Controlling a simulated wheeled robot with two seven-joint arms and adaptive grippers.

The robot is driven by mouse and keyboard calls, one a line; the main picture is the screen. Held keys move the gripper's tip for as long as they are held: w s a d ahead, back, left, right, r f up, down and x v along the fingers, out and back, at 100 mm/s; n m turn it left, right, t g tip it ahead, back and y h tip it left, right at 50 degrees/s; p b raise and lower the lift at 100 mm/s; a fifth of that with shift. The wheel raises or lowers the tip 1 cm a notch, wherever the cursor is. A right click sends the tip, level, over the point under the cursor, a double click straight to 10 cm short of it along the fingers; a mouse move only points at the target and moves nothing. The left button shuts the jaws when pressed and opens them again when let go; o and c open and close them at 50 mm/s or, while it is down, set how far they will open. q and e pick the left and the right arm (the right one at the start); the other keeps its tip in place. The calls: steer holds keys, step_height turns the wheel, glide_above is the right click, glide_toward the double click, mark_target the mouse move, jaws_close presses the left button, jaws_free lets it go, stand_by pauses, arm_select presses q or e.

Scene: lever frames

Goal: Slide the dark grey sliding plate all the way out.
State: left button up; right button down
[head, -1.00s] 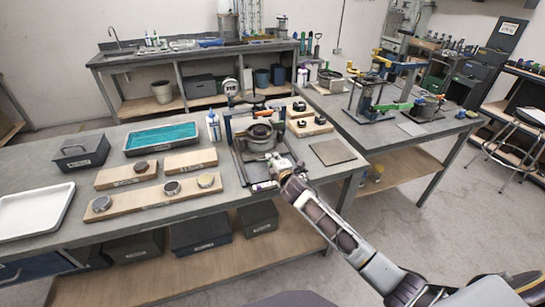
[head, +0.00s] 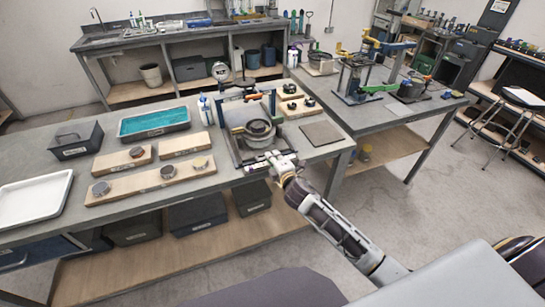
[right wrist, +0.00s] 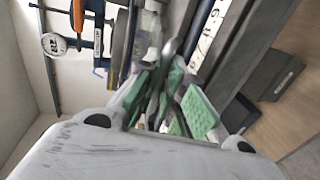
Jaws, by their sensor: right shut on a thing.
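The frame (head: 221,110) stands on the grey workbench with a round pot-like part (head: 258,131) inside it. The dark grey sliding plate seems to lie low in this frame; I cannot make it out clearly from the head view. My right gripper (head: 268,164) is at the frame's front edge, by the bench's front edge. In the right wrist view its green-padded fingers (right wrist: 165,82) are closed together on a thin grey part, mostly hidden between them. My left gripper is not in view.
A flat grey-brown square (head: 321,133) lies right of the frame. Wooden boards with round knobs (head: 150,178), a teal tray (head: 153,121) and a white tray (head: 35,200) lie to the left. A bottle (head: 205,110) stands close by. The floor at the front right is clear.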

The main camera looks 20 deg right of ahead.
steer(key=shift+s+f, duration=0.15)
steer(key=shift+f, duration=0.05)
steer(key=c, duration=1.8)
jaws_free()
steer(key=shift+s+r, duration=0.1)
steer(key=shift+s, duration=0.1)
steer(key=shift+w, duration=0.1)
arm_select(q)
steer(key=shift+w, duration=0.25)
arm_select(e)
steer(key=shift+v, duration=6.1)
steer(key=shift+m, duration=0.3)
